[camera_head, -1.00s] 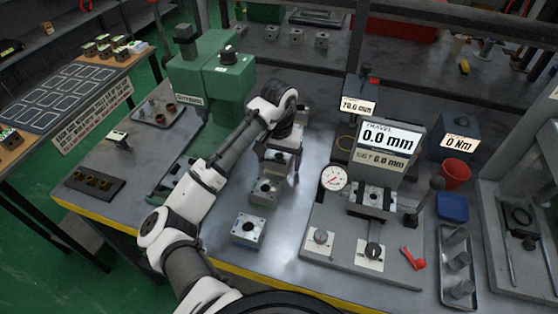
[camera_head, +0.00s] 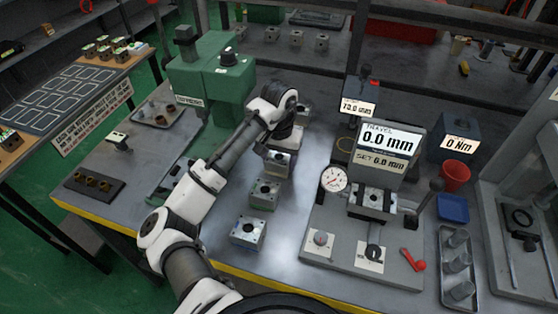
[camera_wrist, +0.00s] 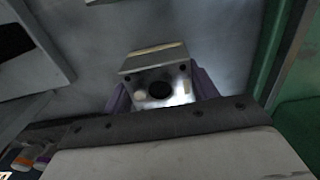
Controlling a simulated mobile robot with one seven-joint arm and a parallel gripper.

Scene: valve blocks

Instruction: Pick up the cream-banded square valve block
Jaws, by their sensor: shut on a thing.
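The cream-banded square valve block (camera_wrist: 157,75) is in the middle of the wrist view, a grey metal block with a dark round bore and small corner holes. A pale cream stripe runs along its far side. The purple fingers of my gripper (camera_wrist: 160,95) lie on both sides of it, shut on it. I cannot tell from the head view how high the held block is.
Other square blocks stand on the bench nearer the front (camera_head: 248,231), (camera_head: 264,194). A green machine (camera_head: 215,75) stands left of my arm. A grey gauge fixture (camera_head: 365,235) with displays stands to the right. Bare bench lies between the blocks and the fixture.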

